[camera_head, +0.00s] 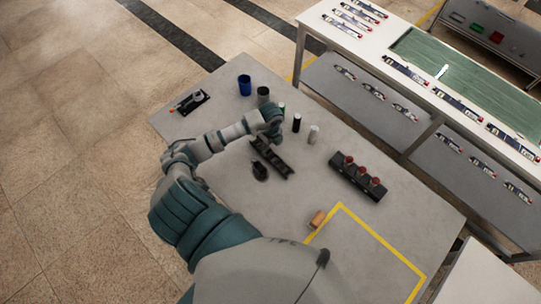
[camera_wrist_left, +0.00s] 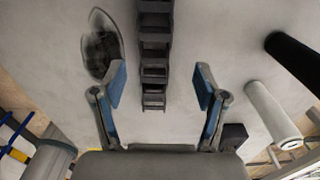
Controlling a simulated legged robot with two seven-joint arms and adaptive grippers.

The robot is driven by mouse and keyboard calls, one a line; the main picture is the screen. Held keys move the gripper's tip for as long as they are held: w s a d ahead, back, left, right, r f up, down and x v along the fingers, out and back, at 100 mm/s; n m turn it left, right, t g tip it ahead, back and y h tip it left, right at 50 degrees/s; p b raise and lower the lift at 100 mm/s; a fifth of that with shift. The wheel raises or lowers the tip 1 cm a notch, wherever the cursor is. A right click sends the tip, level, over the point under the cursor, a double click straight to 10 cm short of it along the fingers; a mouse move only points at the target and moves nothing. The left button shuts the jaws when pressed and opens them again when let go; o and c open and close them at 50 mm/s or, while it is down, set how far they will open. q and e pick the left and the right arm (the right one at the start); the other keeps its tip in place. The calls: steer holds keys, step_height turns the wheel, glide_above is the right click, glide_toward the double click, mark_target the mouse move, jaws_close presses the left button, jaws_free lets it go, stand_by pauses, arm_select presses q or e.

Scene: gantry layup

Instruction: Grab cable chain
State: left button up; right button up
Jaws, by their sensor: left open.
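The cable chain (camera_head: 271,159) is a dark, segmented strip lying on the grey table, partly hidden by my left gripper in the head view. In the left wrist view the cable chain (camera_wrist_left: 155,45) runs from the top edge down to a near end lined up between my fingertips. My left gripper (camera_wrist_left: 160,86) is open, with one blue-padded finger on each side of that end and a gap on both sides. The left gripper (camera_head: 273,127) is over the chain's far end in the head view. I cannot tell its height above the table. My right gripper is not in view.
A dark rounded object (camera_head: 260,172) lies close left of the chain. A black block with red knobs (camera_head: 358,177), a blue cup (camera_head: 244,85) and a tan block (camera_head: 317,218) are also on the table.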

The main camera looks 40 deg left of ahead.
mark_target(271, 155)
arm_select(q)
steer(key=f, duration=0.1)
steer(key=d+f, duration=0.1)
steer(key=s+f, duration=0.1)
steer(key=shift+d+f+p, duration=0.25)
steer(key=shift+d+p, duration=0.05)
steer(key=shift+w+f, duration=0.1)
steer(key=shift+f, duration=0.5)
steer(key=shift+a+f, duration=0.1)
steer(key=shift+a, duration=0.4)
steer(key=c, duration=1.3)
steer(key=shift+d, duration=0.4)
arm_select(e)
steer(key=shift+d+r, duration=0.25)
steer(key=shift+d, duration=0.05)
